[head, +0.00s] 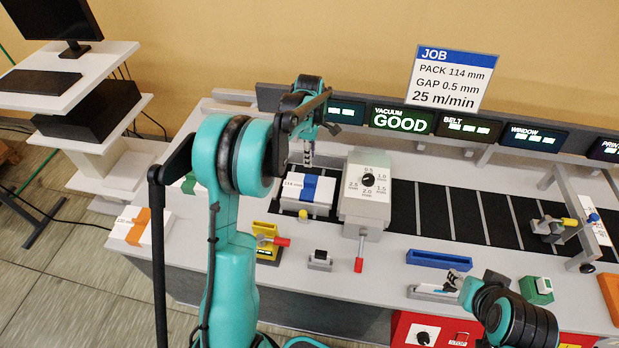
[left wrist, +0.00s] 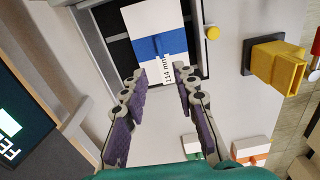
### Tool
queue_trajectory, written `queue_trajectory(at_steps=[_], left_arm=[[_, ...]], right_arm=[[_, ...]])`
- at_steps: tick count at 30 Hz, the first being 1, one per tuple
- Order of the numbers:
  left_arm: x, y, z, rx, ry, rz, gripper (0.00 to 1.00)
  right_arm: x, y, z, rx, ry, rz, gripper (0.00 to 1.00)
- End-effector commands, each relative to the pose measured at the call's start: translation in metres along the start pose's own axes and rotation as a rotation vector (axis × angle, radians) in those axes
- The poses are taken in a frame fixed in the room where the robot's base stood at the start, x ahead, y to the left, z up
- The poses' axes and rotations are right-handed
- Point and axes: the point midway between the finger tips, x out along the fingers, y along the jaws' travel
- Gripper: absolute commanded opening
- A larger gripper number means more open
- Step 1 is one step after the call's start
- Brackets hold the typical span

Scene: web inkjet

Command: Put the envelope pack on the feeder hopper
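The envelope pack (head: 310,190), white with a blue band and marked 114 mm, lies flat on the dark bed of the feeder hopper (head: 290,208), left of the gap-dial unit. It also shows in the left wrist view (left wrist: 155,18), just beyond my fingertips. My left gripper (head: 308,160) is above the pack's far side. Its two fingers (left wrist: 161,75) are spread apart with nothing between them. My right gripper (head: 455,284) is low at the front right, beside a small grey block; its finger opening is unclear.
The gap-dial unit (head: 367,186) stands close right of the pack. An orange-banded pack (head: 138,226) and a partly hidden green-banded pack (head: 188,184) lie at left. A yellow holder (head: 266,250), a black-topped switch (head: 320,260) and a blue tray (head: 438,260) line the front.

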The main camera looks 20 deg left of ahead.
Motion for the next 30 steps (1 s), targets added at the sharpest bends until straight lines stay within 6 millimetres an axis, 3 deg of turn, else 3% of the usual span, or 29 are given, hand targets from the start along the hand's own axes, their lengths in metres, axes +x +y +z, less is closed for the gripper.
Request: queue_trajectory(at_steps=[5, 9, 15, 23, 30], left_arm=[[-0.037, -0.026, 0.013, 0.186, 0.003, 0.064, 0.29], [-0.071, -0.06, 0.026, 0.41, 0.019, 0.139, 0.29], [-0.104, -0.114, 0.041, 0.728, 0.066, 0.248, 0.29], [-0.122, -0.187, 0.054, 1.134, 0.169, 0.378, 0.29], [-0.113, -0.248, 0.061, 1.485, 0.305, 0.484, 0.29]], right_arm=[[0.0, 0.0, 0.0, 0.0, 0.0, 0.0, 0.4], [0.0, 0.0, 0.0, 0.0, 0.0, 0.0, 0.4], [0.0, 0.0, 0.0, 0.0, 0.0, 0.0, 0.4], [0.0, 0.0, 0.0, 0.0, 0.0, 0.0, 0.4], [0.0, 0.0, 0.0, 0.0, 0.0, 0.0, 0.4]])
